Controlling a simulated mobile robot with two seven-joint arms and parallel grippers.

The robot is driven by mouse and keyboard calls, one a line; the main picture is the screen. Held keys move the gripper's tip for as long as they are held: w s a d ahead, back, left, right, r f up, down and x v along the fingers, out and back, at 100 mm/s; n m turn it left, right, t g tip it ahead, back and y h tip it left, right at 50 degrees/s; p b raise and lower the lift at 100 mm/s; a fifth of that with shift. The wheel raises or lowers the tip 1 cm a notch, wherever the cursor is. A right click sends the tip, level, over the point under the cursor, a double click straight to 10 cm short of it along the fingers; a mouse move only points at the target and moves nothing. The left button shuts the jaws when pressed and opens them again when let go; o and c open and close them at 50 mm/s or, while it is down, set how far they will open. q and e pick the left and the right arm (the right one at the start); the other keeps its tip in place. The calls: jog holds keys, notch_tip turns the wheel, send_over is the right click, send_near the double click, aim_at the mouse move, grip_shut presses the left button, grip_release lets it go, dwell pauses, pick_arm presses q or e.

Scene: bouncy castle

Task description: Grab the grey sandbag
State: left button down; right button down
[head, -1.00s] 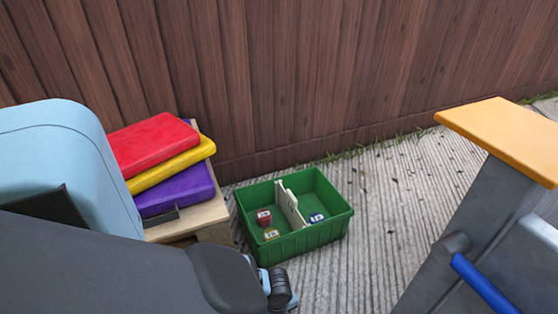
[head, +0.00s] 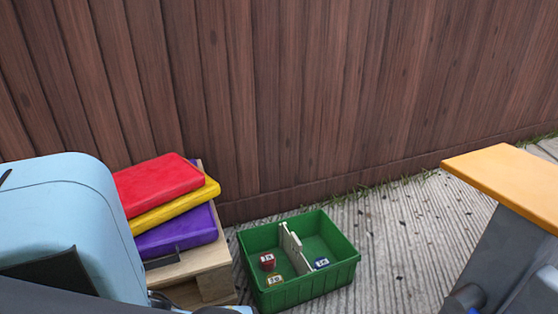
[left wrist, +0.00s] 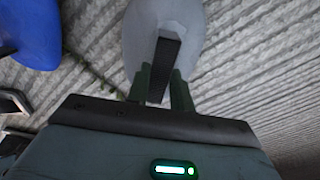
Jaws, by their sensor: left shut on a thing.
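A pale grey, rounded bag, which looks like the grey sandbag (left wrist: 190,22), shows at the top of the left wrist view. A black strap handle (left wrist: 167,62) runs from it toward me. My left gripper (left wrist: 163,82) is shut on that handle, with a dark green finger on each side of it. The top of the bag is cut off by the picture edge. In the head view neither gripper shows, and the grey bag does not show either.
A green divided crate (head: 300,291) with small weights stands by the wooden fence (head: 300,90). Red (head: 158,184), yellow and purple pads lie on a wooden pallet (head: 188,268). An orange-topped stand (head: 505,180) is at right. A blue object (left wrist: 30,32) lies near the grey bag.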

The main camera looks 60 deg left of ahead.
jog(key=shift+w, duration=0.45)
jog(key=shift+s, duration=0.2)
pick_arm(q)
jog(key=shift+w, duration=0.1)
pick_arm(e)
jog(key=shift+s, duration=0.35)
